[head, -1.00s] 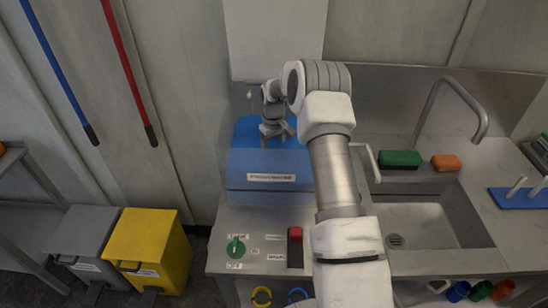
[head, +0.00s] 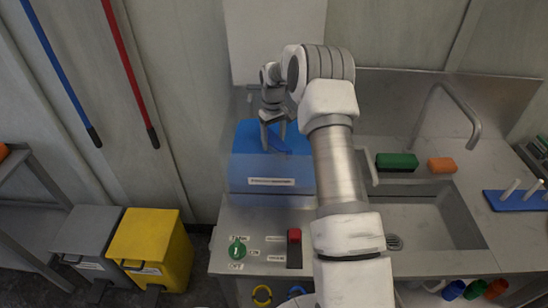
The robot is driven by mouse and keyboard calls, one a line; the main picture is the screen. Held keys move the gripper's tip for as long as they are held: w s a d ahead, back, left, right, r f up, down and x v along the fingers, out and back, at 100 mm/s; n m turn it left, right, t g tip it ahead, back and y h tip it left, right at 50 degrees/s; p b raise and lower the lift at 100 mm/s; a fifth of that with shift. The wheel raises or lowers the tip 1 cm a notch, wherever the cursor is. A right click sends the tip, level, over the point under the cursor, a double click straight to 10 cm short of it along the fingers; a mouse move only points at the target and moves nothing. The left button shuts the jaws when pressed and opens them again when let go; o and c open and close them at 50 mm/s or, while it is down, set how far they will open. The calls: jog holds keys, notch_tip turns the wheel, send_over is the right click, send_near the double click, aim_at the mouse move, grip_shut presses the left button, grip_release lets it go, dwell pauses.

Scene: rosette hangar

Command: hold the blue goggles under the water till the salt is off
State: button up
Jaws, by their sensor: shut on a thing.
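My gripper (head: 273,138) is over the blue box-like unit (head: 250,166) at the back left of the counter. Its fingers point down and are shut on a dark blue thing (head: 281,146), seemingly the blue goggles. Only a small part shows against the blue unit, so its shape and any salt on it cannot be made out. The tap (head: 460,107) arches over the steel sink (head: 440,215) at the right, well away from my gripper. No water shows running from it.
A green knob (head: 237,249) marked ON and OFF and a red switch (head: 294,236) sit on the counter front. Green (head: 397,161) and orange (head: 442,165) blocks lie behind the sink. A blue peg rack (head: 515,200) is at right. My arm hides part of the sink.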

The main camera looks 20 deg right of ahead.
notch_tip(320, 180, up, 13)
jog(key=p, duration=0.7)
notch_tip(320, 180, up, 6)
send_over(273, 138)
dwell(0.5)
dwell(1.3)
